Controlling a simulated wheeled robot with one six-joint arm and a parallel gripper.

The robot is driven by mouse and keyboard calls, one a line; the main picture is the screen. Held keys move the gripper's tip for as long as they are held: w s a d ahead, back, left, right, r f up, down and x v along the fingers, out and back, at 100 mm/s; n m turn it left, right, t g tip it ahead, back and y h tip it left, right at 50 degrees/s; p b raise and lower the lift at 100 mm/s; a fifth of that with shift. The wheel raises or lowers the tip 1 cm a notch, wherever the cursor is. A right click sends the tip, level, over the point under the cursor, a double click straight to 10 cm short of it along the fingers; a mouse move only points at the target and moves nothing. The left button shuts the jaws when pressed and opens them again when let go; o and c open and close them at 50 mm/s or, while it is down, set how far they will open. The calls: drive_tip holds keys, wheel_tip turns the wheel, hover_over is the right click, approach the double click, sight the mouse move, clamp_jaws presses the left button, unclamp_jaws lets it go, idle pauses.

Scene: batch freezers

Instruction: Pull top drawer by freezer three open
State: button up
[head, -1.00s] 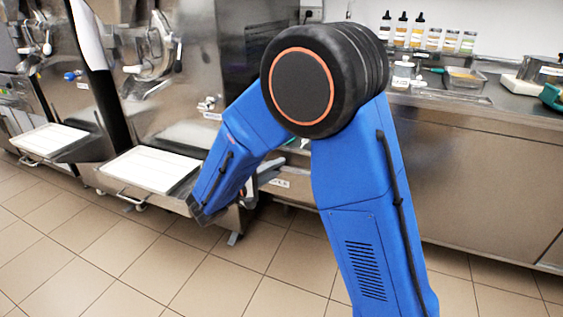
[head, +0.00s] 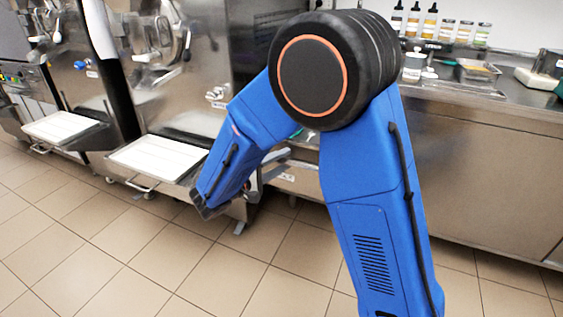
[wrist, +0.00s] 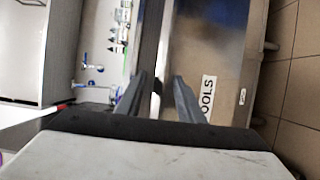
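The steel counter to the right of the nearest freezer (head: 180,95) has a drawer front with a small white label (head: 288,177). In the wrist view, which is turned sideways, the drawer front (wrist: 222,45) carries a label ending in "OOLS" (wrist: 208,98). My gripper (wrist: 161,78) has its two grey fingers apart, one on each side of the dark strip along the drawer's top edge. A thin pale piece shows between them; I cannot tell whether it is a handle or whether the fingers touch it. In the head view my blue arm hides most of the gripper and drawer. The drawer appears closed.
A white tray (head: 158,157) sits on a shelf before the nearest freezer, close left of my arm. Bottles (head: 413,22), jars and a metal pan (head: 478,70) stand on the counter. The tiled floor in front is clear.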

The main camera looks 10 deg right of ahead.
drive_tip(key=shift+a, duration=0.15)
drive_tip(key=v, duration=1.7)
drive_tip(key=shift+a, duration=0.1)
drive_tip(key=s+d+r+m+g+y, duration=0.15)
drive_tip(key=s+d+g, duration=0.25)
drive_tip(key=d, duration=0.7)
drive_tip(key=s+d+m+g+y, duration=0.1)
drive_tip(key=s+d+g+y, duration=0.25)
drive_tip(key=d, duration=0.75)
drive_tip(key=s+d+m+t+y, duration=0.1)
drive_tip(key=s+d+m+y, duration=0.1)
drive_tip(key=s+y, duration=0.3)
drive_tip(key=s+d+m+t+y, duration=0.1)
drive_tip(key=s+d+y, duration=0.3)
drive_tip(key=s, duration=0.6)
drive_tip(key=shift+s+d+m+t+y, duration=0.35)
drive_tip(key=shift+d+m+y, duration=0.1)
drive_tip(key=shift+y, duration=0.15)
